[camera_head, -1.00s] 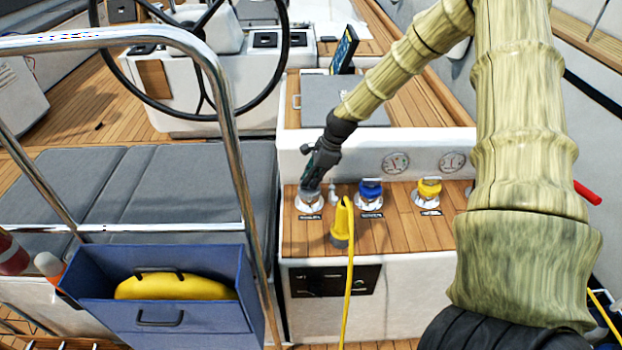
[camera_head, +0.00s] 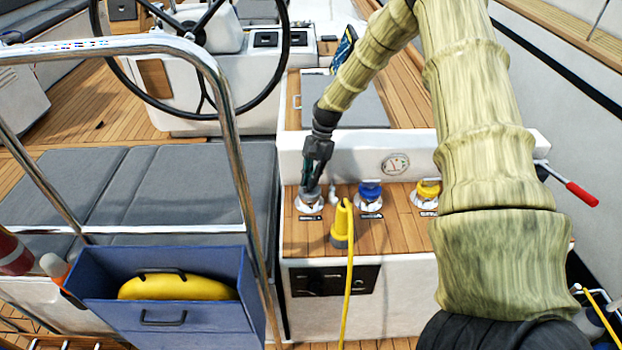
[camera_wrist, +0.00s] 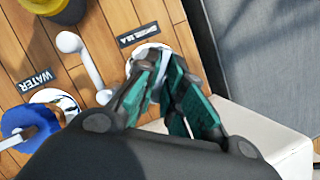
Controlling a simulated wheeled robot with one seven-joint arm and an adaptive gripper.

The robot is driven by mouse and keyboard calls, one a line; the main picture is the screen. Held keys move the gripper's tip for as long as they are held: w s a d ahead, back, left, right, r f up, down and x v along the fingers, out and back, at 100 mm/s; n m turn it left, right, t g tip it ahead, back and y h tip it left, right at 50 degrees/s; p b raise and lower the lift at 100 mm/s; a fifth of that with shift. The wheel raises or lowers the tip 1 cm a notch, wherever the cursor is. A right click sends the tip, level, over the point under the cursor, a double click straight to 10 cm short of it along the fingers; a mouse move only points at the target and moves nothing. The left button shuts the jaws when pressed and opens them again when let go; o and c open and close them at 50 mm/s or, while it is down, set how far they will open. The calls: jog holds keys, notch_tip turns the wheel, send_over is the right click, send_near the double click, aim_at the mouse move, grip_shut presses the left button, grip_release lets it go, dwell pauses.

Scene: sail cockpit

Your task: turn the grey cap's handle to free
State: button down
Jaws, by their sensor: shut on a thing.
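The grey cap (camera_head: 309,202) is the left one of the row of caps on the teak-topped console. Its pale round base (camera_wrist: 150,50) shows in the wrist view, beside a dark label. My gripper (camera_head: 310,188) reaches down over it from above. In the wrist view its green-padded fingers (camera_wrist: 165,82) are shut on the cap's handle, which they mostly hide. I cannot tell the handle's exact angle.
The blue cap (camera_head: 369,194) with a WATER label and the yellow cap (camera_head: 427,193) stand to the right. A small white lever (camera_wrist: 85,65) is close beside the grey cap. A yellow plug (camera_head: 342,225) with its cable stands in front. A steel rail (camera_head: 228,130) rises at the left.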

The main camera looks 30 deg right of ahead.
jog(key=n+g+h, duration=0.1)
jog(key=n, duration=0.3)
jog(key=shift+w+a, duration=0.1)
jog(key=shift+n+g+h, duration=0.4)
jog(key=shift+n+g, duration=0.3)
jog(key=shift+n, duration=1)
jog(key=c, duration=1.5)
grip_release()
jog(key=v, duration=1.2)
